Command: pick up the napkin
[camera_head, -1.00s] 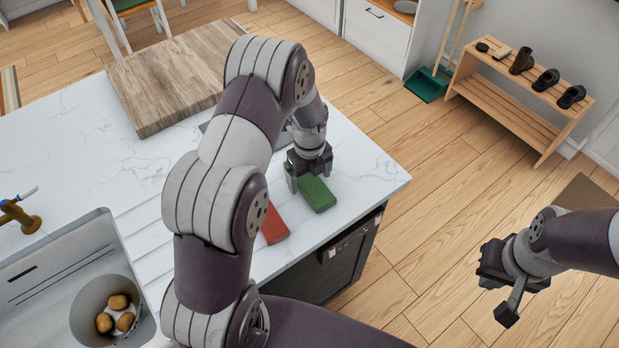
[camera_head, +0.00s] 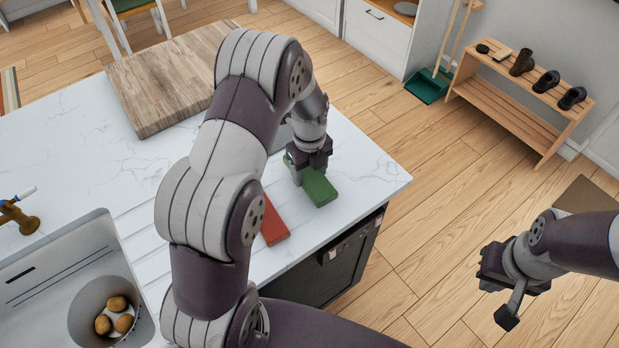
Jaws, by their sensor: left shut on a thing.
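A green folded napkin (camera_head: 319,188) is on the white marble counter near its right corner. My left gripper (camera_head: 309,172) points down over the napkin's far part and is shut on it. The fingers hide some of that part. I cannot tell whether the napkin is clear of the counter. A red folded cloth (camera_head: 273,222) lies nearer, partly hidden behind my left arm. My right gripper (camera_head: 497,302) is empty, above the floor to the right, and its fingers look apart.
A wooden board (camera_head: 165,80) lies at the counter's back. A sink (camera_head: 60,260) with a bowl of potatoes (camera_head: 115,315) is at the lower left. The counter's right edge is close to the napkin. A shoe rack (camera_head: 510,100) stands across open floor.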

